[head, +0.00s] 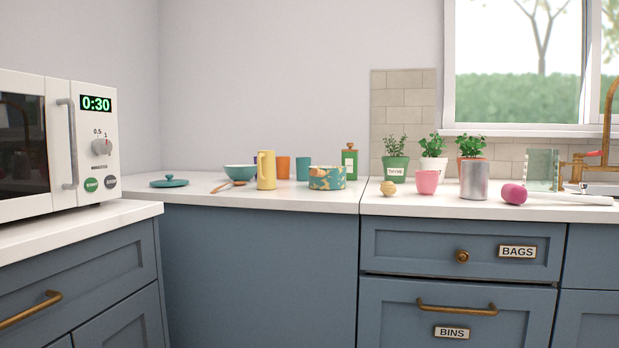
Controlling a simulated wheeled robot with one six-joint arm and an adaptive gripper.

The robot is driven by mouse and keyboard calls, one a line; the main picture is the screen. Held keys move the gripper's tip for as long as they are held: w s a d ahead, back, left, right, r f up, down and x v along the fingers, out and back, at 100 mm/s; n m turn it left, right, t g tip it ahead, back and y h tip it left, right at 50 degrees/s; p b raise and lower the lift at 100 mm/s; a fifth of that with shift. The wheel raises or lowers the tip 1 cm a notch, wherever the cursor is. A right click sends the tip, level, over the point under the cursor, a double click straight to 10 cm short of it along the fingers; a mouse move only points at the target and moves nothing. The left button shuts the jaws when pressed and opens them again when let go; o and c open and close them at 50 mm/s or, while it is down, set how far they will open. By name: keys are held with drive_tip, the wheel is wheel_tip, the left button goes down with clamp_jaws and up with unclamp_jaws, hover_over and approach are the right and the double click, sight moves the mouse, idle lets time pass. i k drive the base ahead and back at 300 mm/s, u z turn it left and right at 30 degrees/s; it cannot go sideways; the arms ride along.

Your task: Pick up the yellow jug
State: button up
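The yellow jug (266,171) stands upright on the white counter in the head view, left of the middle. It is tall and narrow, with what looks like a handle on its left side. My gripper is not in view.
Around the jug are a teal bowl (240,172), a wooden spoon (226,187), an orange cup (283,167), a teal cup (303,168) and the patterned pot (326,178). A teal lid (169,181) lies further left. A microwave (85,130) stands on the near left counter.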

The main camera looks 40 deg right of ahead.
sight(266, 160)
drive_tip(key=k, duration=1)
drive_tip(key=z, duration=1)
drive_tip(key=i, duration=1.95)
drive_tip(key=u, duration=1.7)
